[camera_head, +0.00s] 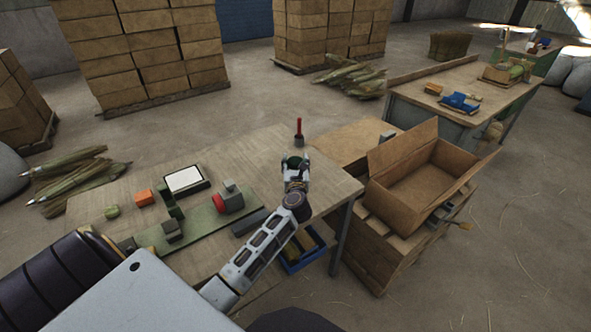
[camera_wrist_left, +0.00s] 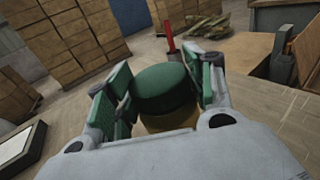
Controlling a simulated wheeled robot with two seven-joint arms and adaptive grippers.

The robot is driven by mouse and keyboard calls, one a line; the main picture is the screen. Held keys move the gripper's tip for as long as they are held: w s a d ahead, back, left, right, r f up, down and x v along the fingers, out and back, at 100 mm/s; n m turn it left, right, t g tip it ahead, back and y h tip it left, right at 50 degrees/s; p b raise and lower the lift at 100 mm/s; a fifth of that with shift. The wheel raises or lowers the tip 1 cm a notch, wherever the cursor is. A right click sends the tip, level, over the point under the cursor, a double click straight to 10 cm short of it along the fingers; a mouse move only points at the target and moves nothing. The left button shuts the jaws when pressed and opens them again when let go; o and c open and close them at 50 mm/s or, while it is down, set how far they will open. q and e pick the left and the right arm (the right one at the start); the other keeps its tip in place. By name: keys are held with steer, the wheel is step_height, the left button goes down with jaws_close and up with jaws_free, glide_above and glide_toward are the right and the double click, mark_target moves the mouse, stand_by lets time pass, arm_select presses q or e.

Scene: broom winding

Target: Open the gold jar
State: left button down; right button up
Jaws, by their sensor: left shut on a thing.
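The gold jar's dark green round lid (camera_wrist_left: 163,90) sits between the green-padded fingers of my left gripper (camera_wrist_left: 160,92) in the left wrist view. A little of the jar's gold body (camera_wrist_left: 170,121) shows below the lid. In the head view my left gripper (camera_head: 296,170) is at the far right part of the wooden table (camera_head: 255,153), shut on the lid (camera_head: 292,160). The lower jar is hidden behind the gripper, so I cannot tell whether it touches the table. My right gripper is not in view.
A red stick in a small cup (camera_head: 299,137) stands just behind the gripper. An open cardboard box (camera_head: 420,180) is at the right.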

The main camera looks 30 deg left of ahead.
arm_select(q)
step_height(320, 180, up, 4)
steer(key=shift+f, duration=0.1)
steer(key=shift+r+p, duration=0.3)
steer(key=shift+r, duration=0.2)
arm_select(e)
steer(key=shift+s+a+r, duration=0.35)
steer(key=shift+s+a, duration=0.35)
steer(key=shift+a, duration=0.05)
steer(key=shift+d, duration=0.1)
